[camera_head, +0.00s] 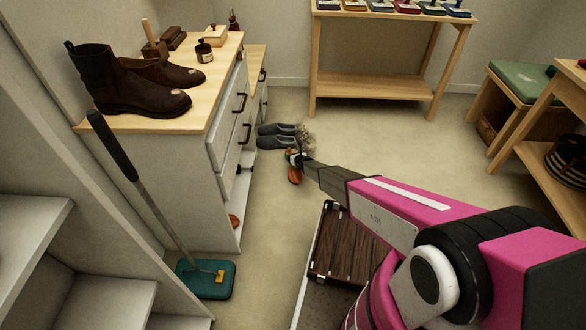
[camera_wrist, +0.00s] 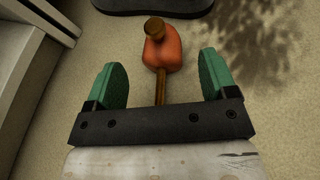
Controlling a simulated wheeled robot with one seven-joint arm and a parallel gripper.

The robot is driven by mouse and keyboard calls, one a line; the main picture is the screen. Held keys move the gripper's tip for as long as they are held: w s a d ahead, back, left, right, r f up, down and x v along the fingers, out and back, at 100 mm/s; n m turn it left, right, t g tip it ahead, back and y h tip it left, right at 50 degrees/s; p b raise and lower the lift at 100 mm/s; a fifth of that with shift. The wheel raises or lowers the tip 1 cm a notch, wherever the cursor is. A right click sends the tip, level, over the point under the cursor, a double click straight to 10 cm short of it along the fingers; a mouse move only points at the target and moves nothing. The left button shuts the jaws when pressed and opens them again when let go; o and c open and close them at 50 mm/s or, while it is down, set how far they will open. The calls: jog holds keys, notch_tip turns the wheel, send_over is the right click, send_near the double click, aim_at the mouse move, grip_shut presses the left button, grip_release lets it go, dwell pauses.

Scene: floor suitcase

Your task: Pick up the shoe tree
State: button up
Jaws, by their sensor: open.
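The shoe tree (camera_wrist: 163,54) is an orange-red wooden piece with a brown knob and a thin brown rod. In the wrist view it lies ahead of my gripper (camera_wrist: 160,72), centred between the two green fingers, with its rod running back towards the palm. The fingers are wide apart, with a clear gap on both sides of it. In the head view an orange piece of it (camera_head: 294,175) shows on the floor by the end of my arm, partly hidden by my gripper (camera_head: 296,158).
Grey slippers (camera_head: 278,141) lie on the floor just beyond. The white dresser (camera_head: 215,150) with boots (camera_head: 125,85) on top stands at left. An open suitcase (camera_head: 318,235) is partly under my arm. A teal-headed tool (camera_head: 206,279) leans at left.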

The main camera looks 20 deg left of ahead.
aim_at(289, 151)
jog(key=shift+x, duration=2.7)
jog(key=shift+s+f, duration=0.1)
jog(key=shift+f, duration=0.05)
jog(key=c, duration=1.2)
